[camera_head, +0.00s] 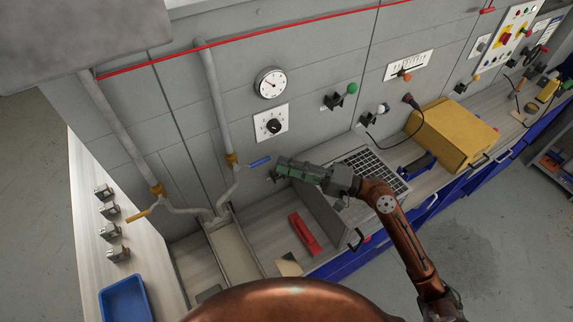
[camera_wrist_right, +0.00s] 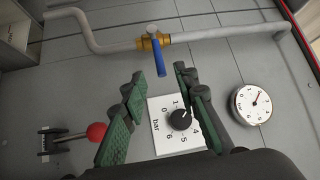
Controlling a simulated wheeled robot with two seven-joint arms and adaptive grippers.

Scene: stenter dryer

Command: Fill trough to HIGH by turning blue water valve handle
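The blue water valve handle (camera_head: 260,162) sits on the right-hand pipe at a brass valve (camera_head: 232,160). It also shows in the right wrist view (camera_wrist_right: 160,60), sticking out from the brass valve on the pipe. My right gripper (camera_head: 275,170) is close to the handle's free end. In the wrist view its green-padded fingers (camera_wrist_right: 160,76) are spread, with the handle's end in line with the gap; I cannot tell whether it is between them. The trough (camera_head: 234,252) lies below the pipes; its water level cannot be made out. My left gripper is not in view.
A yellow-handled valve (camera_head: 143,213) is on the left pipe. A dial gauge (camera_head: 271,83) and a black knob on a white plate (camera_head: 271,124) are on the wall. A red object (camera_head: 304,234) lies right of the trough. A blue bin (camera_head: 126,299) stands lower left.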

